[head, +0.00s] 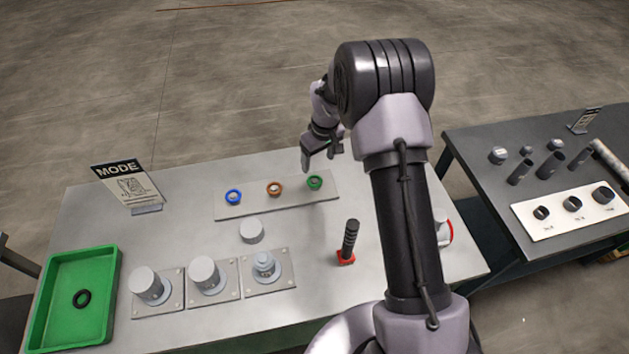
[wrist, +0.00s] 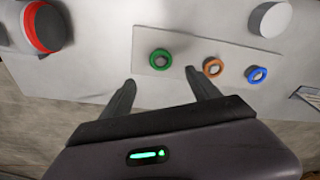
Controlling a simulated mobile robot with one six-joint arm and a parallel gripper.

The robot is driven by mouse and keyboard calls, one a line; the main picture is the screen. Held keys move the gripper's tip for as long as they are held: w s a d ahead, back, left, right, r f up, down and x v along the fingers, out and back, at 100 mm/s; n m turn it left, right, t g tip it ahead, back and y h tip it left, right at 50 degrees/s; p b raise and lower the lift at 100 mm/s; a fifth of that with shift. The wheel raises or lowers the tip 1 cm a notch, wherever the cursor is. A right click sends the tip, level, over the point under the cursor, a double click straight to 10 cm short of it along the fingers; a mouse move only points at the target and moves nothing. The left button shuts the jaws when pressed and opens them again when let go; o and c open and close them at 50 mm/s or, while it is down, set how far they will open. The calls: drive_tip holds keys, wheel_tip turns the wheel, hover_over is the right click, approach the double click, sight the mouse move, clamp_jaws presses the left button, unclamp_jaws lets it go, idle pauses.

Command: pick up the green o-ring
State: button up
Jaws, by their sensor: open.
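The green o-ring (head: 314,182) sits at the right end of a flat plate (head: 290,208) on the table, beside an orange ring (head: 274,189) and a blue ring (head: 233,197). In the wrist view the green o-ring (wrist: 160,59) lies beyond the fingertips, roughly between their lines. My gripper (head: 320,160) is above the far side of the plate, near the green o-ring. In the wrist view my gripper (wrist: 160,77) is open, with nothing between its fingers.
Several metal cylinders on square bases line the front. A black handle with a red base (head: 349,243) stands right of them. A mode sign (head: 128,184) stands at the back left. A second table (head: 490,150) is at the right.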

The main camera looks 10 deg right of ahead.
sight(315, 180)
drive_tip(key=f, duration=0.6)
drive_tip(key=w+f+b, duration=0.1)
drive_tip(key=f, duration=0.2)
drive_tip(key=shift+a+f, duration=0.3)
drive_tip(key=shift+f, duration=0.05)
drive_tip(key=shift+r, duration=0.1)
drive_tip(key=c, duration=1.4)
